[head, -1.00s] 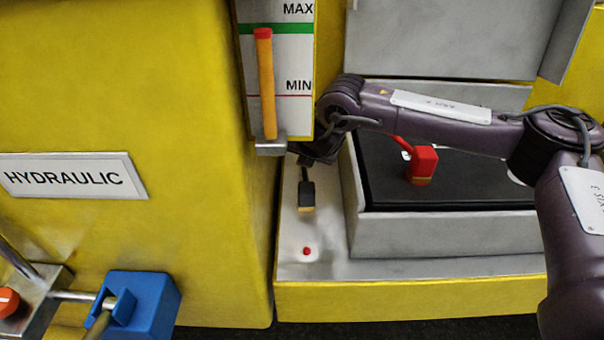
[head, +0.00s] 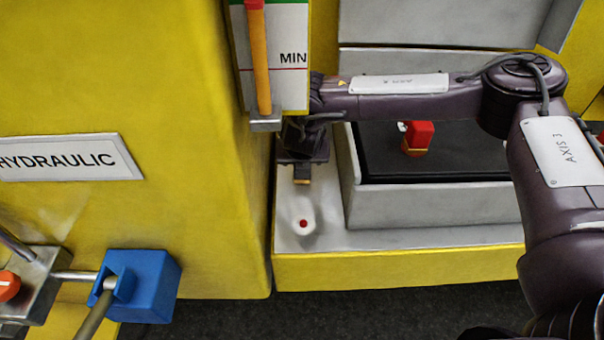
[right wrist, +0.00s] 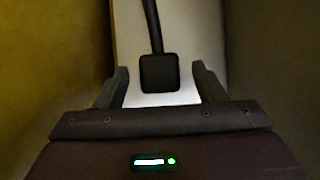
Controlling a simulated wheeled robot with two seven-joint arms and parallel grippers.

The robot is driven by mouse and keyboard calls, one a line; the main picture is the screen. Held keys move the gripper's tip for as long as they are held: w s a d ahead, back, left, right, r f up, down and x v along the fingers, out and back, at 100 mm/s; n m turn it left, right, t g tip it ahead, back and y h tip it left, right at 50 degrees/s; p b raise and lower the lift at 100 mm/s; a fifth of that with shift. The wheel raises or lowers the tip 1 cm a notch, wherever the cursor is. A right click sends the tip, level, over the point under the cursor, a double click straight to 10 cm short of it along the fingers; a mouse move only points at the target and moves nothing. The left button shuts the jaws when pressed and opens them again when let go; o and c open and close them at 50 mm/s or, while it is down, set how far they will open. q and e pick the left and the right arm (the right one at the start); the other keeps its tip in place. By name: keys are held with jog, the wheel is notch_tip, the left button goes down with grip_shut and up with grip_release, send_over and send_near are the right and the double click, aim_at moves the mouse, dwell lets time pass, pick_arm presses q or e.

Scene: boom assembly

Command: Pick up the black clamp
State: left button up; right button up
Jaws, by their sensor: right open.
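The black clamp (head: 302,174) stands on the pale strip left of the grey tray in the head view. Its lower, tan-edged end shows there; my right gripper (head: 304,154) hides the rest. In the right wrist view a black square block with a thin dark stem, which looks like the clamp (right wrist: 158,72), lies between the two fingers of my open right gripper (right wrist: 159,76). Gaps show on both sides, so the fingers look apart from it. My left gripper is not in view.
A yellow cabinet with a HYDRAULIC label (head: 62,158) stands close on the left. A red clamp (head: 418,135) lies in the black-floored tray (head: 430,232). A red button (head: 303,223) sits in front. A blue block (head: 150,288) is lower left.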

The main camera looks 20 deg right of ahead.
jog(key=b+x, duration=0.2)
jog(key=x, duration=0.1)
jog(key=shift+f, duration=0.2)
jog(key=shift+w+f, duration=0.25)
jog(key=shift+r, duration=0.1)
jog(key=shift+c, duration=0.2)
jog(key=c, duration=1.2)
jog(key=shift+r, duration=0.1)
jog(key=shift+c, duration=0.6)
jog(key=shift+r, duration=0.1)
